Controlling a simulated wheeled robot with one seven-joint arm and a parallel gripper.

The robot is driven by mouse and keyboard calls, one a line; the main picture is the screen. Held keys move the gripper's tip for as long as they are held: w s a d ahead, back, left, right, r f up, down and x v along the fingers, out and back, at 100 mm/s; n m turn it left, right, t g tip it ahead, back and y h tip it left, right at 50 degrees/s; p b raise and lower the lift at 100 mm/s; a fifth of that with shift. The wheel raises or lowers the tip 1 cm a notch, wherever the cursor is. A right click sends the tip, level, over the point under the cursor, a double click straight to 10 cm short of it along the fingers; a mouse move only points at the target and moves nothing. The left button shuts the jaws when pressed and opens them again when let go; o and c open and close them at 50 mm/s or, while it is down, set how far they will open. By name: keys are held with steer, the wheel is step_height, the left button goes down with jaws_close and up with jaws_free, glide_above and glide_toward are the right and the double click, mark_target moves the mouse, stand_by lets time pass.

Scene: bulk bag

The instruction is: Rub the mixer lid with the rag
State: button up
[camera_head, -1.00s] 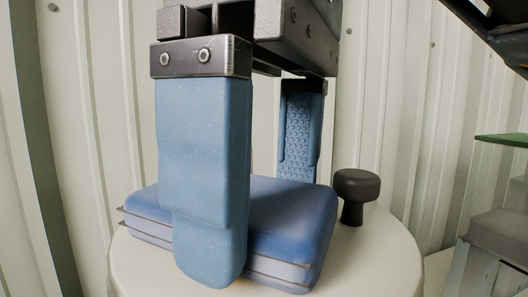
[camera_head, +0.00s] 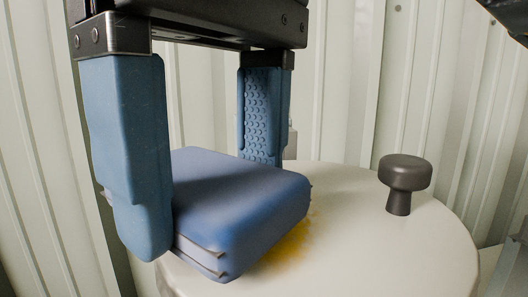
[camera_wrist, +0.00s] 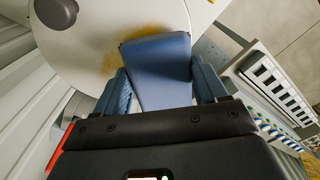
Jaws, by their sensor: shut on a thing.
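The rag (camera_head: 240,200) is a folded blue pad that lies on the pale round mixer lid (camera_head: 345,250). My gripper (camera_head: 205,205) points down with its blue fingers on either side of the rag, shut on it. The rag also shows between the fingers in the wrist view (camera_wrist: 160,72). A yellow-brown stain (camera_head: 292,243) on the lid shows beside and partly under the rag. In the wrist view the stain (camera_wrist: 120,50) spreads around the rag's edge. The lid has a dark knob (camera_head: 404,182), which stands to the right of the rag, apart from it.
A ribbed pale wall (camera_head: 340,80) stands close behind the lid. In the wrist view, a panel with rows of switches or terminals (camera_wrist: 270,90) is to the right of my gripper. The lid is clear between rag and knob.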

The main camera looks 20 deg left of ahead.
mark_target(325, 192)
steer(key=shift+w+a+f, duration=0.1)
steer(key=shift+w+a, duration=0.25)
steer(key=shift+w, duration=0.2)
steer(key=shift+w+a, duration=0.35)
steer(key=shift+w, duration=0.2)
steer(key=shift+w+d+f, duration=0.1)
steer(key=shift+w+d, duration=0.2)
steer(key=shift+d, duration=0.3)
steer(key=shift+w+d+f, duration=0.15)
steer(key=shift+w+d, duration=0.1)
steer(key=shift+d, duration=0.35)
steer(key=shift+w+d+f, duration=0.1)
steer(key=shift+w+d, duration=0.2)
steer(key=shift+d, duration=0.3)
steer(key=shift+w+d, duration=0.4)
steer(key=shift+d, duration=0.4)
steer(key=shift+w+d, duration=0.35)
steer(key=shift+d, duration=0.45)
steer(key=shift+r, duration=0.1)
steer(key=shift+a, duration=0.1)
steer(key=shift+s+a+r, duration=0.15)
steer(key=shift+s+a, duration=0.25)
steer(key=shift+a, duration=0.4)
steer(key=shift+s+a+r, duration=0.15)
steer(key=shift+s+a, duration=0.25)
steer(key=shift+a, duration=0.4)
steer(key=shift+s+a, duration=0.4)
steer(key=shift+a, duration=0.45)
steer(key=shift+s+a, duration=0.4)
steer(key=shift+a, duration=0.45)
